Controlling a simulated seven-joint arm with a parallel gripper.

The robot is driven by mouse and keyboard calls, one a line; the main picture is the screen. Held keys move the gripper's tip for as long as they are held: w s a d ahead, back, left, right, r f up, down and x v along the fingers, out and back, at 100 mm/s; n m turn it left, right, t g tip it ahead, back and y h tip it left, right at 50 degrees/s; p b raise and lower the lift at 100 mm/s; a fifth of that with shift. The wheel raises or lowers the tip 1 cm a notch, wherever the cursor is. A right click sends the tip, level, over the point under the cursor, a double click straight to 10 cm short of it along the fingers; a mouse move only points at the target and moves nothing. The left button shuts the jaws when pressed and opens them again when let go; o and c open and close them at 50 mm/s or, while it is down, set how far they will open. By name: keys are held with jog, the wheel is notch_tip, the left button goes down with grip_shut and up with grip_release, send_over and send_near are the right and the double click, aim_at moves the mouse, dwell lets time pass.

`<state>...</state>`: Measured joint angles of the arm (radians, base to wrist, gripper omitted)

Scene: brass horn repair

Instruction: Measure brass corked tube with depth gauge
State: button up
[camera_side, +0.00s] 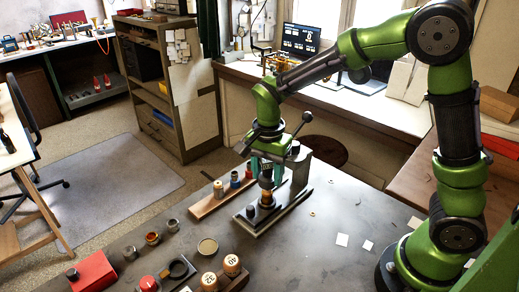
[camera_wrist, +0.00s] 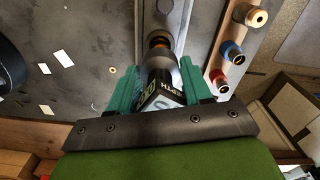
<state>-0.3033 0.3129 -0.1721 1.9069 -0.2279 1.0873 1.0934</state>
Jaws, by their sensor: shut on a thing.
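My gripper (camera_side: 266,168) points down over the grey fixture (camera_side: 262,220) on the bench. Its teal fingers are shut on the depth gauge (camera_wrist: 160,92), a grey body with a lettered face, seen between the fingers in the wrist view (camera_wrist: 162,88). Directly below the gauge, an orange-brown ring (camera_wrist: 159,42) shows in the wrist view. It appears to be the top of the brass corked tube (camera_side: 267,197) standing in the fixture. The gauge hides most of the tube, and I cannot tell whether the two touch.
A wooden rack (camera_side: 208,207) beside the fixture holds cork-coloured, blue and red-topped pieces. The fixture's tall block (camera_side: 300,168) stands close to my gripper. Jars, a red box (camera_side: 93,273) and wooden pots crowd the front. Paper scraps (camera_side: 342,240) lie on the right; the bench between is mostly clear.

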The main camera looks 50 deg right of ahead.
aim_at(267, 190)
jog(key=shift+f, duration=1.85)
jog(key=o, duration=1.6)
jog(key=shift+r, duration=3.45)
